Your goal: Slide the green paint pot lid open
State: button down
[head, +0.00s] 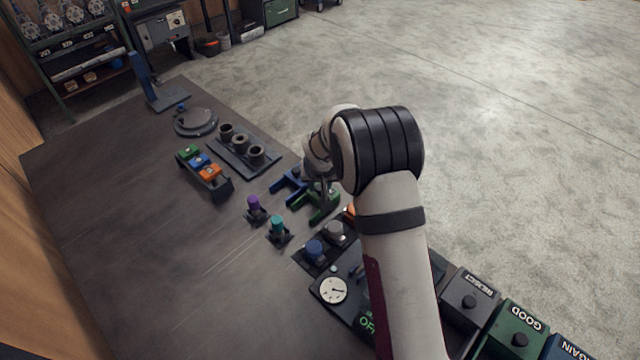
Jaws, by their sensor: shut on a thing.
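My gripper (323,198) points down at the middle of the bench, partly hidden by my arm. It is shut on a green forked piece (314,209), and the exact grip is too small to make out. A similar blue forked piece (287,183) lies just to its left. No thing in view is clearly a paint pot with a green lid. A green block (189,151) sits at the far end of a dark rack (224,188), with a blue block (200,160) and an orange block (210,173).
A tray (238,166) with three dark cups stands left of my gripper. A purple-topped peg (254,202) and a teal-topped peg (277,224) stand nearer. A panel with a dial (333,290) and labelled bins (470,299) lie at front right. The bench's left side is clear.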

jog(key=s+a, duration=0.3)
jog(key=shift+s+a, duration=0.3)
jog(key=c, duration=0.6)
grip_release()
jog(key=v, duration=1.5)
jog(key=shift+s+r, duration=0.25)
jog(key=shift+r, duration=0.1)
